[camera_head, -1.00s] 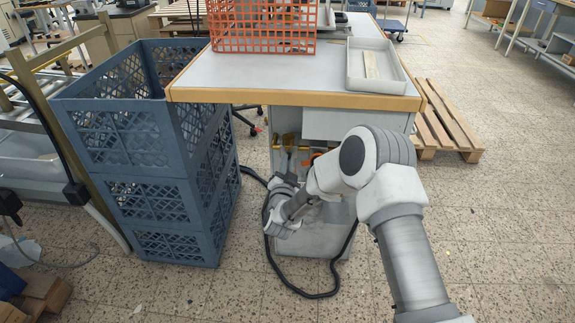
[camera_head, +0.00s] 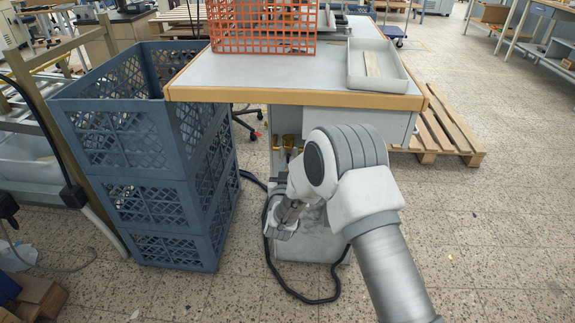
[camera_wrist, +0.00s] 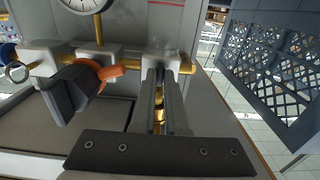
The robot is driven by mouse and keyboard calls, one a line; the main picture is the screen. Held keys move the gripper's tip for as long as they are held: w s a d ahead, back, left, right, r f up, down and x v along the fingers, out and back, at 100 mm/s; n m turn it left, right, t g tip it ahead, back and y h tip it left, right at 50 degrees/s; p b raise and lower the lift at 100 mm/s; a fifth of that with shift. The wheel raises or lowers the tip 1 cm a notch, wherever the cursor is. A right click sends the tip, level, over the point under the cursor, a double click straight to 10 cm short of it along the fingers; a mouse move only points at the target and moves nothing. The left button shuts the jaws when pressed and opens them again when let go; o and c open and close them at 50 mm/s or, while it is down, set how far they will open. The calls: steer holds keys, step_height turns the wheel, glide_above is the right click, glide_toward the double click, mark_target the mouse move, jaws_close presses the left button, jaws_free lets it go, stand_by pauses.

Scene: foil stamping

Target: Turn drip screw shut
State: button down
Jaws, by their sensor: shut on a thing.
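In the wrist view my gripper (camera_wrist: 161,82) reaches up the middle of the picture, its two dark fingers closed around a small brass part, the drip screw (camera_wrist: 158,116). Only a strip of the brass shows between the fingers; the rest is hidden. The fingertips are just below a pale block (camera_wrist: 160,60) at the right end of a brass pipe (camera_wrist: 128,64). In the head view my arm reaches low to the open cabinet under the table, and the fingers and screw cannot be made out.
Stacked blue crates (camera_head: 150,140) stand left of the cabinet. A table (camera_head: 285,75) overhangs it. A black hose (camera_head: 275,268) loops on the floor.

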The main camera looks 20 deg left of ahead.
steer(key=shift+f, duration=0.1)
stand_by(0.3)
steer(key=c, duration=1.2)
jaws_free()
steer(key=shift+s, duration=0.1)
steer(key=p+v, duration=0.3)
steer(key=v, duration=1.4)
steer(key=shift+s+d, duration=0.15)
steer(key=shift+d, duration=0.05)
